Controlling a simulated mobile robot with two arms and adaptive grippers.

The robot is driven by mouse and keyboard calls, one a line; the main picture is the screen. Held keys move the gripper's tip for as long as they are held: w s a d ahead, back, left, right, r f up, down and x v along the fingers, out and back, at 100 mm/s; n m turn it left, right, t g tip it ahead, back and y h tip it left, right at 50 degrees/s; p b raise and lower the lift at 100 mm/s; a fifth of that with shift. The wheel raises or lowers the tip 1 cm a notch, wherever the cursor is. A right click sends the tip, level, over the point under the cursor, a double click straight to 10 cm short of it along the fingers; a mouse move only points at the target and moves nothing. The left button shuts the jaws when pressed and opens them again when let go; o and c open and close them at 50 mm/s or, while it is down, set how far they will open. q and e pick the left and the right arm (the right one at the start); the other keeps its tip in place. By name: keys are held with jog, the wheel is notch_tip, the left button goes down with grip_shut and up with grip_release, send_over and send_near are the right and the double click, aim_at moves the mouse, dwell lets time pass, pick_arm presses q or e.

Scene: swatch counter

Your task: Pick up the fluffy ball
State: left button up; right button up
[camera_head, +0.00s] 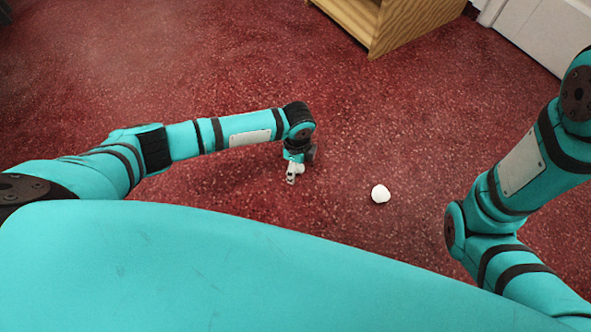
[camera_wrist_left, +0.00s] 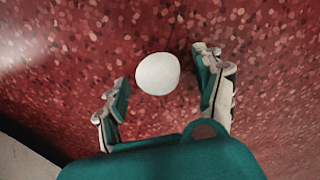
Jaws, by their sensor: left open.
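The fluffy ball (camera_head: 380,194) is small, white and roundish, and lies on the red floor to the right of my left gripper in the head view. In the left wrist view the ball (camera_wrist_left: 158,74) appears beyond and between the two open fingertips, apart from both. My left gripper (camera_head: 292,175) points down towards the floor; its fingers (camera_wrist_left: 165,85) are spread and empty. My right arm comes in at the right of the head view, but its gripper is out of view.
The red speckled floor (camera_head: 230,65) is clear around the ball. A wooden shelf unit (camera_head: 415,22) stands at the back right, with a white panel (camera_head: 550,30) beside it. A pale surface (camera_wrist_left: 20,160) shows at the lower left of the wrist view.

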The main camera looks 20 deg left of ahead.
pick_arm(q)
jog(key=shift+c, duration=0.4)
jog(key=c, duration=0.7)
jog(key=shift+c, duration=0.2)
